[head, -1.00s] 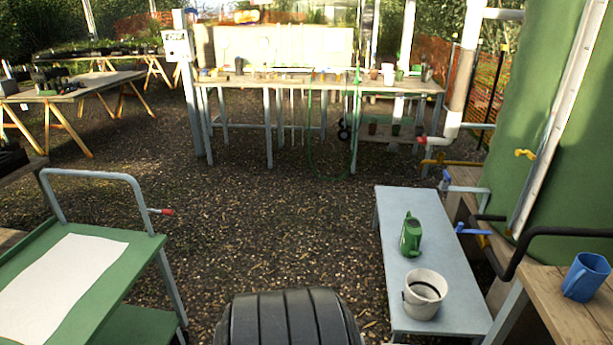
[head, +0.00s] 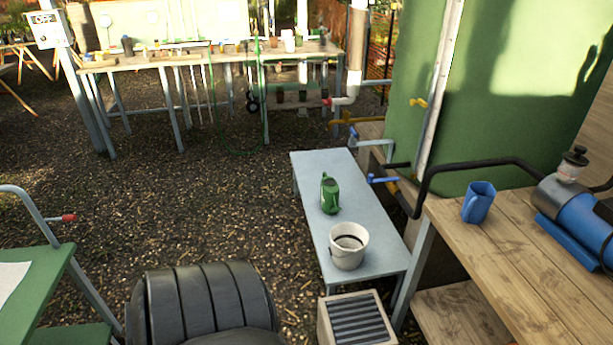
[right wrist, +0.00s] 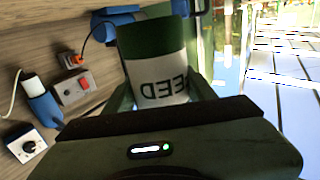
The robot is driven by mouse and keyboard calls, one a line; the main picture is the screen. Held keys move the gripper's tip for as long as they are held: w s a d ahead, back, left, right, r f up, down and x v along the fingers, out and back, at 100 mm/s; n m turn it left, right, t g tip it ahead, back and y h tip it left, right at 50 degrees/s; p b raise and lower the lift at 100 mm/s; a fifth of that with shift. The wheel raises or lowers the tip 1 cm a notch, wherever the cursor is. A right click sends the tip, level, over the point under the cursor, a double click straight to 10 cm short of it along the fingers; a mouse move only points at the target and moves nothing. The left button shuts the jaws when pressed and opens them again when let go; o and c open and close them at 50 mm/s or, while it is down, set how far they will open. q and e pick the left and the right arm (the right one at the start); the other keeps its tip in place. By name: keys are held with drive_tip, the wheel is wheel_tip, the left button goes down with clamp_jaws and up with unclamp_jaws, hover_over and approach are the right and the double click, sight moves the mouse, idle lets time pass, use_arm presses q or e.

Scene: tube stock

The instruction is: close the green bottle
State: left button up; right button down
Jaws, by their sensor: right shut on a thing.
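In the right wrist view my right gripper (right wrist: 162,88) is shut on a green bottle (right wrist: 155,38), with one finger on each side of it. The bottle has a white label with dark letters, "EED" showing upside down. Its lower part in the picture is hidden behind the gripper body, and I cannot make out a neck or a cap. The bottle does not show in the head view. My left gripper is in neither view.
In the head view a low grey bench (head: 313,172) holds a green watering can (head: 329,197) and a white bucket (head: 348,250). The wooden workbench (head: 478,255) at right holds a blue jug (head: 478,203) and a blue pump (head: 580,222). A green trolley (head: 45,290) stands left.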

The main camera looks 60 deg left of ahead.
drive_tip(key=w+d+r+m+t+h+b, duration=0.1)
drive_tip(key=w+d+r+m+h, duration=0.1)
drive_tip(key=w+d, duration=0.3)
drive_tip(key=w+d+r+m+t+h+b, duration=0.1)
drive_tip(key=w+d+r+h, duration=0.3)
drive_tip(key=w, duration=0.7)
drive_tip(key=w+d+r+m+t+h+b, duration=0.1)
drive_tip(key=w+d+r+m+t+h, duration=0.1)
drive_tip(key=w+d+r, duration=0.3)
drive_tip(key=w+m+h, duration=0.1)
drive_tip(key=w, duration=0.2)
drive_tip(key=shift+w+d+r+m+h, duration=0.15)
drive_tip(key=shift+w+d+m+h, duration=0.15)
drive_tip(key=shift+m+h, duration=0.1)
wheel_tip(320, 180, down, 16)
drive_tip(key=b, duration=0.1)
drive_tip(key=shift+b, duration=0.4)
drive_tip(key=shift+r, duration=0.1)
drive_tip(key=shift+f+b, duration=0.35)
drive_tip(key=shift+f, duration=1.8)
